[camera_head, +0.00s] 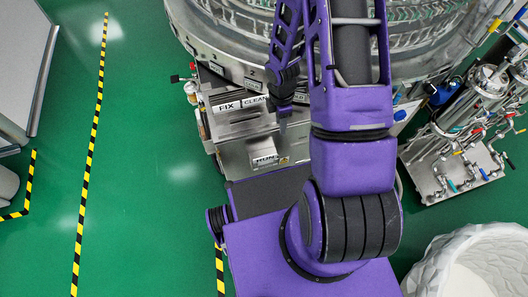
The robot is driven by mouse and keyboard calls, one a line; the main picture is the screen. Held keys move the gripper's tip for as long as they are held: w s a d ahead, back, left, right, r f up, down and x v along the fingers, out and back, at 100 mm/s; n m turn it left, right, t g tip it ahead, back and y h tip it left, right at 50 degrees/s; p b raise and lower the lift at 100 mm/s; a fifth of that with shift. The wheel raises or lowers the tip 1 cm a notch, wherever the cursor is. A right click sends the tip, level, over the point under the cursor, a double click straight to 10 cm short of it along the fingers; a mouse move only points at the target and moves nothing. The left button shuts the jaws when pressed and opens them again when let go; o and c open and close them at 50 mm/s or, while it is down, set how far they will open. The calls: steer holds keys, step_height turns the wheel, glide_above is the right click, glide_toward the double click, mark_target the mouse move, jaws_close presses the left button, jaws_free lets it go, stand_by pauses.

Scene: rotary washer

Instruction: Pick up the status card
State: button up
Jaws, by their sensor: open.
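White status cards sit on the front of the steel washer. A card reading "FIX" (228,106) and one reading "CLEAN" (254,101) are side by side on an upper ledge. A third card to their right is mostly hidden behind my arm. A card that seems to read "RUN" (265,160) is on the lower steel box. Which of these the task means, I cannot tell. My gripper (282,122) points down in front of the ledge, right of "CLEAN" and above "RUN" in the picture. It is open, no card shows in it, and its fingers are small and seen edge-on.
The large round washer (230,35) fills the top. Pipework on a steel stand (455,165) is at the right, with a white tub (470,262) below it. A grey cabinet (22,65) is at the far left. The green floor (140,150) on the left is clear.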

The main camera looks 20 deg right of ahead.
steer(key=a+f+y, duration=0.2)
steer(key=a+f, duration=0.1)
steer(key=b, duration=0.2)
glide_above(266, 157)
step_height(266, 157, down, 11)
steer(key=shift+w+f, duration=0.1)
steer(key=shift+f, duration=2.65)
jaws_close()
